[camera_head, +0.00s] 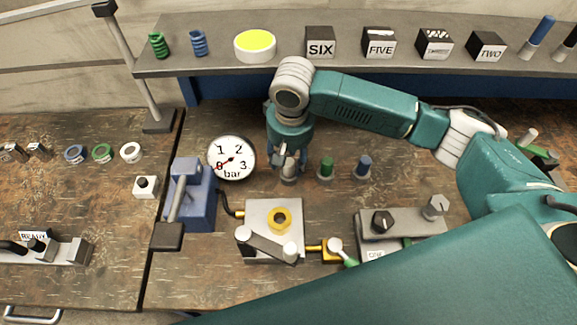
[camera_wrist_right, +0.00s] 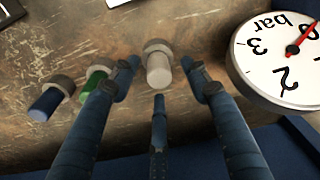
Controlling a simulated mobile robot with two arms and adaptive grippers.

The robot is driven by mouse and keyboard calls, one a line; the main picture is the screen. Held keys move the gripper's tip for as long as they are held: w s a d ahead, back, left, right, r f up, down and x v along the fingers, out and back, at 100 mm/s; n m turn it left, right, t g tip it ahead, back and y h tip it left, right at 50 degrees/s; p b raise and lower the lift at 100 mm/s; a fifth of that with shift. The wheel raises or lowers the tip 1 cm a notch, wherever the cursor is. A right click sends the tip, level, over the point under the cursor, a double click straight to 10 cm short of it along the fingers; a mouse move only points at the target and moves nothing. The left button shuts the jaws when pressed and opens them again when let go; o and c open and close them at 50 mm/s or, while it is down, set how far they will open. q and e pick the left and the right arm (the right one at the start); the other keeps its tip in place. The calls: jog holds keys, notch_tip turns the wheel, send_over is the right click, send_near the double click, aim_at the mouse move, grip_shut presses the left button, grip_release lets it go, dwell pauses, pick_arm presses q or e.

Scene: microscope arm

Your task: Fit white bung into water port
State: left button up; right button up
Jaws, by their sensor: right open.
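The white bung (camera_head: 289,171) stands upright on the wooden bench, left of the green bung (camera_head: 326,168) and blue bung (camera_head: 363,168). In the right wrist view the white bung (camera_wrist_right: 159,70) shows a pale plug and a wider grey-brown end. My right gripper (camera_head: 288,160) is over it, pointing down. Its dark blue fingers (camera_wrist_right: 160,82) are open, spread around the bung, with gaps at the sides. A grey block (camera_head: 261,241) with a yellow ring (camera_head: 281,218) stands in front; I cannot tell which opening is the water port. My left gripper is not in view.
A bar gauge (camera_head: 231,158) stands close left of my right gripper, and a blue clamp-like fixture (camera_head: 198,193) is further left. A grey fixture (camera_head: 402,227) with knobs is at front right. A shelf (camera_head: 220,62) with labelled cubes runs behind.

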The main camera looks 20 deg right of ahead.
jog(key=shift+f, duration=1.7)
grip_shut()
jog(key=shift+w+r, duration=0.1)
jog(key=shift+r, duration=0.05)
